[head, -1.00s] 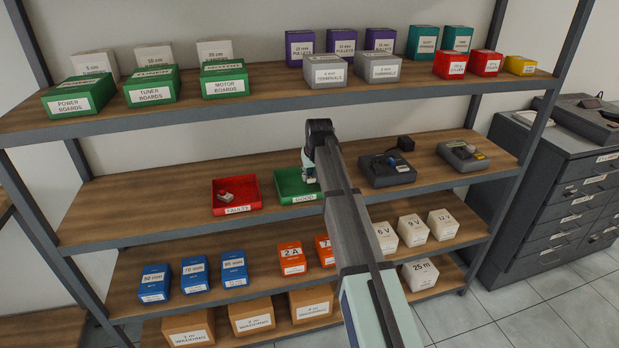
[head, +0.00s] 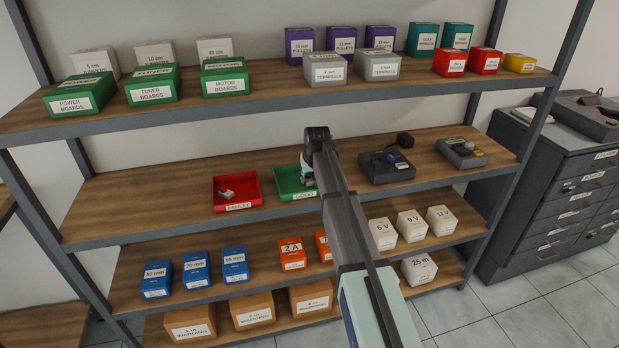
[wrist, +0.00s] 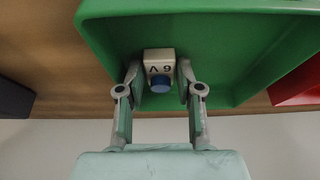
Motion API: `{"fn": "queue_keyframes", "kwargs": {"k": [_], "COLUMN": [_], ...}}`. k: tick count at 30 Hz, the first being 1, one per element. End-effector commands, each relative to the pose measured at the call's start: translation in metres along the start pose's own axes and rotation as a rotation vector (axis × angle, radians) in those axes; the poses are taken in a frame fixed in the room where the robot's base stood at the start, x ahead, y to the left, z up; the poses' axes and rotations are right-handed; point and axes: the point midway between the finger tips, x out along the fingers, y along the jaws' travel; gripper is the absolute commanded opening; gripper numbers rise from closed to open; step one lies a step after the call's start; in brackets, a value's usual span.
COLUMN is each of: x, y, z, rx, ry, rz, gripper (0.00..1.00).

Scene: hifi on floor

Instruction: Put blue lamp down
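The blue lamp (wrist: 161,83) shows in the wrist view as a blue dome on a small white block with a voltage label, seen upside down. My gripper (wrist: 161,88) has one finger on each side of the white block and appears shut on it. In the wrist view the lamp is over or in the green tray (wrist: 225,60); I cannot tell whether it touches the tray floor. In the head view my gripper (head: 307,181) is at the green tray (head: 284,183) on the middle shelf, and my arm hides the lamp and part of the tray.
A red tray (head: 222,202) with a small pale item stands just left of the green one. A dark device (head: 385,168) stands to the right, with another (head: 461,154) beyond it. The upper shelf (head: 300,92) hangs above. The middle shelf's left part is clear.

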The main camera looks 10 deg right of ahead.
Motion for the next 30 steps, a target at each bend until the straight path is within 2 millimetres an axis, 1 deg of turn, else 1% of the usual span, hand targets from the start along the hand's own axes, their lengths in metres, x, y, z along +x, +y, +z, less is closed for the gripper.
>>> {"fn": "queue_keyframes", "kwargs": {"k": [8,13,17,24,30], "x": [-0.001,-0.009,-0.025,-0.060,-0.076], "y": [0.000,0.000,0.000,0.000,0.000], "z": [0.000,-0.001,0.000,-0.001,-0.001], "rx": [0.000,0.000,0.000,0.000,0.000], "ry": [0.000,0.000,0.002,0.002,0.001], "rz": [0.000,0.000,0.000,0.000,0.000], "gripper": [0.41,0.41,0.41,0.41,0.41]}}
